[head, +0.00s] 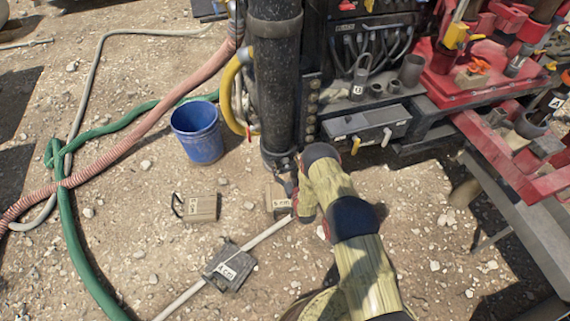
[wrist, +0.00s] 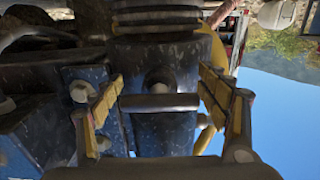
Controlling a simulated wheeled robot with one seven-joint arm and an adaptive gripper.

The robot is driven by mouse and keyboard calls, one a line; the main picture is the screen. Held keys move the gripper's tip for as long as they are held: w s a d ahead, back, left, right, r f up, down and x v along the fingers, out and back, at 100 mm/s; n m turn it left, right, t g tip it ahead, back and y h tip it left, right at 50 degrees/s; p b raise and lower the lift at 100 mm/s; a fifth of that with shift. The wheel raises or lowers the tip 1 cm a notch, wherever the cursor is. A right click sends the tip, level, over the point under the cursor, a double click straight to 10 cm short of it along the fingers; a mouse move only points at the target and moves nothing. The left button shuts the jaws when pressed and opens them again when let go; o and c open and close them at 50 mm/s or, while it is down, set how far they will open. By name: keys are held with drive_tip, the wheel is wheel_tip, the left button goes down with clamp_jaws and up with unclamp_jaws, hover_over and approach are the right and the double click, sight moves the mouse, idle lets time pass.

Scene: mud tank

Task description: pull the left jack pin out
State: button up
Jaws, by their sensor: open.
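The black jack column (head: 275,85) stands upright in the head view, with my arm reaching to its lower end. My gripper (wrist: 160,98) is open, its yellow-padded fingers on either side of the dark jack leg (wrist: 165,130) in the wrist view. Between the fingers is what looks like the left jack pin (wrist: 160,102), a short grey crossbar in front of a round boss. The bar's ends come close to both fingers; I cannot tell whether they touch. In the head view my arm hides the fingers and pin.
A blue bucket (head: 198,133) stands left of the jack. Tan blocks (head: 196,208) and a dark plate (head: 230,267) lie on the gravel. A pink hose (head: 130,152) and a green hose (head: 72,225) run at left. Red machinery (head: 470,75) fills the upper right.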

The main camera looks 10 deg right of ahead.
drive_tip(key=shift+w+a, duration=0.1)
drive_tip(key=shift+w, duration=0.55)
drive_tip(key=c, duration=0.3)
drive_tip(key=c, duration=1.5)
drive_tip(key=shift+s, duration=0.15)
drive_tip(key=shift+c, duration=0.2)
